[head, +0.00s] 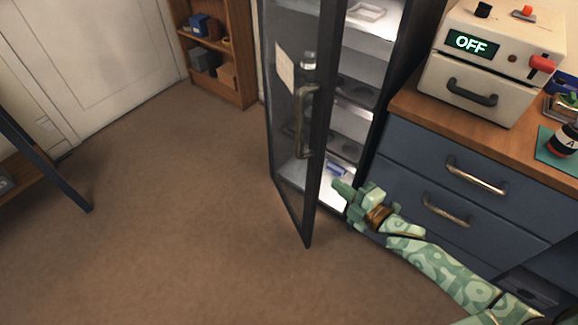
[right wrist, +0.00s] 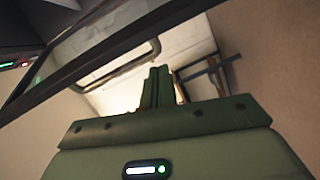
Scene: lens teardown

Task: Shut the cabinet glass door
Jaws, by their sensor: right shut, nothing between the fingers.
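The cabinet glass door (head: 293,120) stands open in the head view, swung out toward me from the dark cabinet, with a metal handle (head: 302,120) and a paper label on it. The lit cabinet (head: 375,65) shows its shelves to the right of the door. My right gripper (head: 340,187) is shut and empty, at the low right of the door by the cabinet opening. In the right wrist view its fingers (right wrist: 155,87) are together, with the dark door frame (right wrist: 95,45) crossing at upper left. I cannot tell if it touches the door. My left gripper is not in view.
Blue drawers (head: 470,185) under a wooden counter stand right of the cabinet, close to my right arm. A beige box reading OFF (head: 490,65) sits on the counter. A wooden shelf (head: 215,50) stands behind at left. The brown floor (head: 180,220) left of the door is clear.

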